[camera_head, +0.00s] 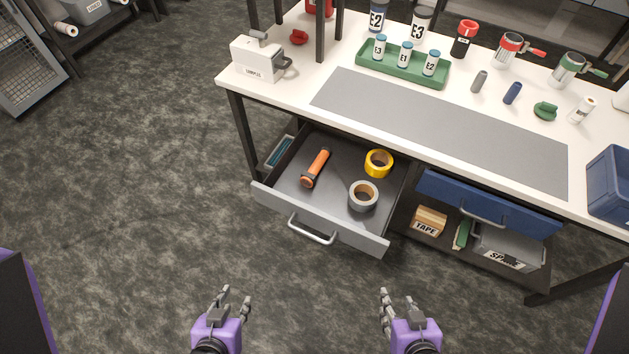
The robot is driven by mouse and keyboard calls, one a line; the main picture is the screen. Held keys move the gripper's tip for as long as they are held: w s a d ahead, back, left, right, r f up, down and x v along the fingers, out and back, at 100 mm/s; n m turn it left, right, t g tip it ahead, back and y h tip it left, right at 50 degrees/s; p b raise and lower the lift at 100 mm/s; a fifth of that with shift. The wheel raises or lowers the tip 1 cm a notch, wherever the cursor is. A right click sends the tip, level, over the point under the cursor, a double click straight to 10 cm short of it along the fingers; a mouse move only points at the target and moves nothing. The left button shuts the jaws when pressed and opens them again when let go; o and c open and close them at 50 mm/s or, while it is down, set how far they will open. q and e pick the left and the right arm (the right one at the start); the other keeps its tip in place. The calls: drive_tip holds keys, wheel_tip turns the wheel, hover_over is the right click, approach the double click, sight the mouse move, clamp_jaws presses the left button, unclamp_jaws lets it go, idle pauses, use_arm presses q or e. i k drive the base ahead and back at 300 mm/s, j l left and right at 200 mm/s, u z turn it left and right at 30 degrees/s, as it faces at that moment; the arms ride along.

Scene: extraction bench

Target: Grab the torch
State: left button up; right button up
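The torch (316,168) is orange with a dark head and lies in the open grey drawer (288,205), on its left side. Its head end points toward the drawer front. My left gripper (236,296) is open and empty, low in the picture, in front of the drawer and apart from it. My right gripper (394,300) is also open and empty, in front of the drawer's right side. Neither gripper touches anything.
A yellow tape roll (379,158) and a grey tape roll (363,190) lie right of the torch. The drawer's handle (312,231) juts forward. A closed blue drawer (490,202) is at right. The white bench top (300,90) overhangs the drawer's back.

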sight(308, 179)
drive_tip(key=j+z, duration=0.2)
drive_tip(key=z, duration=0.15)
drive_tip(key=j+z, duration=0.3)
drive_tip(key=i+j, duration=0.1)
drive_tip(key=i, duration=0.15)
drive_tip(key=i+j+z, duration=0.15)
drive_tip(key=i, duration=0.15)
